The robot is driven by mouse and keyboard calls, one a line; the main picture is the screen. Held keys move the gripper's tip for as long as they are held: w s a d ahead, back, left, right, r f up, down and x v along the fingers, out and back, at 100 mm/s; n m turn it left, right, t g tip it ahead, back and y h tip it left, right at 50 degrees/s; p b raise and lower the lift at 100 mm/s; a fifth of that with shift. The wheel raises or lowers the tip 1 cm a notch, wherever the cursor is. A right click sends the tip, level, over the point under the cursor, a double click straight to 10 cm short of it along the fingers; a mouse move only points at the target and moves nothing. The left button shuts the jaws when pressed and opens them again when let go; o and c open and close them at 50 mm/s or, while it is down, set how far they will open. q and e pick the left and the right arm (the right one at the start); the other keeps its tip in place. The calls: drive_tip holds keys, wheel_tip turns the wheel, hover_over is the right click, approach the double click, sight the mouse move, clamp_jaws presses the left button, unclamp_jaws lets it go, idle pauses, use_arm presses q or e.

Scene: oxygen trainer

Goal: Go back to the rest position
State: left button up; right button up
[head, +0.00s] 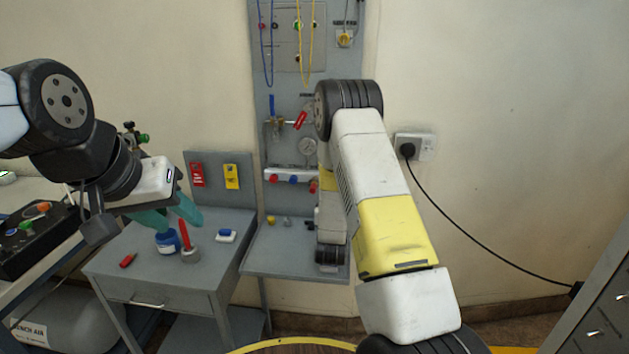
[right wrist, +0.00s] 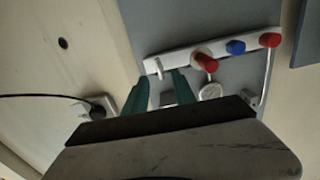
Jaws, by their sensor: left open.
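My left gripper (head: 176,217) has teal fingers spread apart with nothing between them. It hangs over the small grey cabinet (head: 222,258), close above a blue-and-white jar (head: 167,242) and a red-handled tool in a grey holder (head: 190,254). My right arm reaches forward in front of the grey panel, and its gripper is hidden in the head view. In the right wrist view my right gripper (right wrist: 160,88) shows two teal fingers apart. They point at the left end of the white manifold bar (right wrist: 181,57), near a small pale valve lever (right wrist: 158,68). I cannot tell if they touch it.
Red and blue knobs and a gauge (head: 307,146) sit on the panel. A grey shelf (head: 285,262) juts out below. A wall socket (head: 415,147) with a black cable is at right. A black control box (head: 35,238) stands at left, and a grey cabinet (head: 606,300) at far right.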

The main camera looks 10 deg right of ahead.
drive_tip(key=s+a+r+g+y, duration=0.3)
drive_tip(key=s+r, duration=0.1)
drive_tip(key=r, duration=0.4)
drive_tip(key=s+a+r+g+y, duration=0.2)
drive_tip(key=s+r+y, duration=0.15)
drive_tip(key=r, duration=0.55)
drive_tip(key=s+r+n+g, duration=0.2)
drive_tip(key=s+g, duration=0.1)
drive_tip(key=s, duration=1.1)
drive_tip(key=s+a+r+n+g, duration=0.1)
drive_tip(key=s+r+n+g, duration=0.1)
drive_tip(key=s, duration=1.3)
drive_tip(key=shift+r+g+y, duration=0.35)
drive_tip(key=shift+r+g, duration=0.15)
drive_tip(key=shift+r, duration=0.15)
drive_tip(key=shift+o, duration=0.3)
drive_tip(key=shift+s+a, duration=0.1)
